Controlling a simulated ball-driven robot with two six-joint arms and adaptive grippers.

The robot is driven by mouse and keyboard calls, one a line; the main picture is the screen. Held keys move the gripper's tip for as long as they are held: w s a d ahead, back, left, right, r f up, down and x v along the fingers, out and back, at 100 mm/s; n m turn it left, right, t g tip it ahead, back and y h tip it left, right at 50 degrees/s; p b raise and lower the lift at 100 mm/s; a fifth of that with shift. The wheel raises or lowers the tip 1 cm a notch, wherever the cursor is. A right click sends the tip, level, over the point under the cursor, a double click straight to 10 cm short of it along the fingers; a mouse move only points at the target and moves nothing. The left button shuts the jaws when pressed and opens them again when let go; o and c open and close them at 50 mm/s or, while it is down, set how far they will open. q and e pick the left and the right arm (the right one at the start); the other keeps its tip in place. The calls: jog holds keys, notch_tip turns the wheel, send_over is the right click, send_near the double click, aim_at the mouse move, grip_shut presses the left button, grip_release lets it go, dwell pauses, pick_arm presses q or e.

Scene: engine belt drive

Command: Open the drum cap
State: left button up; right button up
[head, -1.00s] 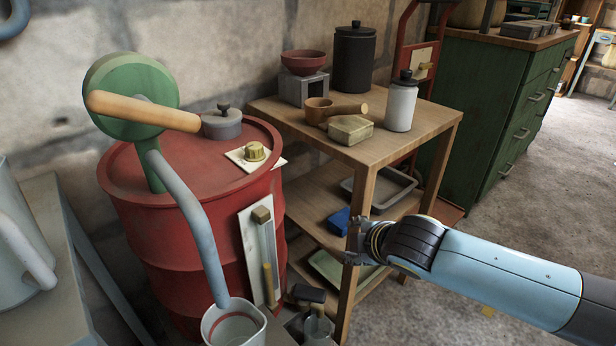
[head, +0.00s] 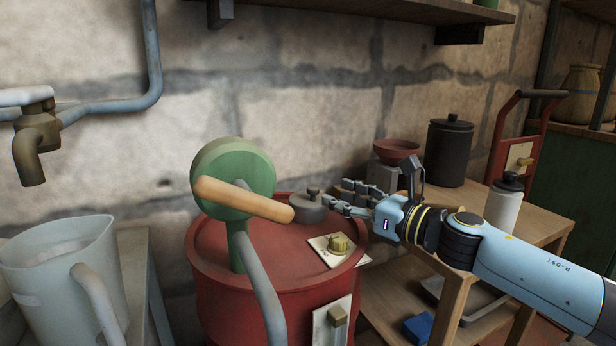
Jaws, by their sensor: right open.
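The red drum (head: 215,262) stands against the wall in the lower middle of the head view. Its grey cap (head: 309,208), with a small knob on top, sits on the drum's top at the back right. The pump's wooden handle (head: 240,198) reaches across in front of the cap's left side. My right gripper (head: 345,196) is open, just right of the cap, with its fingers pointing left toward it. I cannot tell whether a fingertip touches the cap. My left gripper is not in view.
A green pump head (head: 222,165) with a grey hose rises from the drum. A yellow knob on a plate (head: 339,243) sits right of it. A wooden shelf (head: 548,228) holds a white bottle (head: 504,203), black canister (head: 447,152) and red bowl (head: 396,151). A pitcher (head: 60,270) stands left.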

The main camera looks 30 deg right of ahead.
aim_at(312, 188)
jog(key=x, duration=0.7)
jog(key=shift+w+p, duration=0.35)
jog(key=shift+w, duration=0.1)
jog(key=shift+f, duration=0.1)
grip_shut()
